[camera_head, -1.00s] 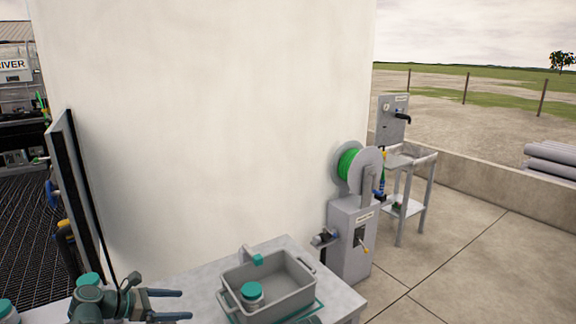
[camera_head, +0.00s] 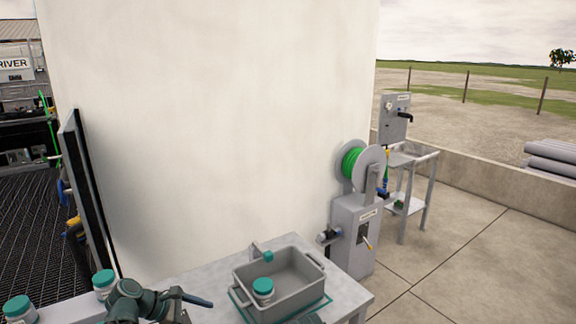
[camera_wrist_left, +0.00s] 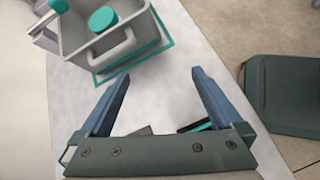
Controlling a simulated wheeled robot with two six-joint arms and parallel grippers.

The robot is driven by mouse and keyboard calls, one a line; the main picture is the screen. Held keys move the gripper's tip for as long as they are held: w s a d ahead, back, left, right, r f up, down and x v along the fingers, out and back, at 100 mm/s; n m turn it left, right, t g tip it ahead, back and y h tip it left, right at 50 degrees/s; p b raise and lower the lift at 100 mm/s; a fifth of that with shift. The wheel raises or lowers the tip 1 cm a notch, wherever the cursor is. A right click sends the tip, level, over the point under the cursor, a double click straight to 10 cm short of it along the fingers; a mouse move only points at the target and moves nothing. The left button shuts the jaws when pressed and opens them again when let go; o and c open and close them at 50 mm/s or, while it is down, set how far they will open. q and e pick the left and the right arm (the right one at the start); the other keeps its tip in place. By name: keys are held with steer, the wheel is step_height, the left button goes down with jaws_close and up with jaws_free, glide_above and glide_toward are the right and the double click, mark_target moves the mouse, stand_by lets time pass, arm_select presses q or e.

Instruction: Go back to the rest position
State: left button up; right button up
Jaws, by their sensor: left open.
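My left gripper (camera_head: 200,298) is over the near left part of the pale table, left of the tote. In the left wrist view the left gripper (camera_wrist_left: 160,78) is open, its two blue fingers wide apart with bare table between the tips. The grey tote (camera_head: 290,302) stands on the table within a teal outline. A white jar with a teal lid (camera_head: 263,289) is inside it. The tote (camera_wrist_left: 130,57) also shows beyond the fingers at upper left in the wrist view, apart from them. My right gripper is not in view.
Two more teal-lidded jars (camera_head: 103,283) (camera_head: 18,309) stand at the left. A large pale wall (camera_head: 210,130) rises behind the table (camera_head: 345,297). A hose reel (camera_head: 357,165) on a grey cabinet stands right of the table.

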arm_select(q)
steer(key=s+d+f+m+g+y+p, duration=0.1)
steer(key=s+d+m+g+y+p, duration=0.3)
steer(key=s+d+m+y, duration=0.6)
steer(key=shift+s+d+f+m+p, duration=0.1)
steer(key=shift+s+d+m+p, duration=0.4)
steer(key=shift+s+d+m, duration=1.95)
steer(key=shift+s+d+f+m+p, duration=0.1)
steer(key=shift+s+d+m+p, duration=0.35)
steer(key=shift+m, duration=3.9)
steer(key=shift+w+d, duration=0.2)
steer(key=shift+d, duration=0.05)
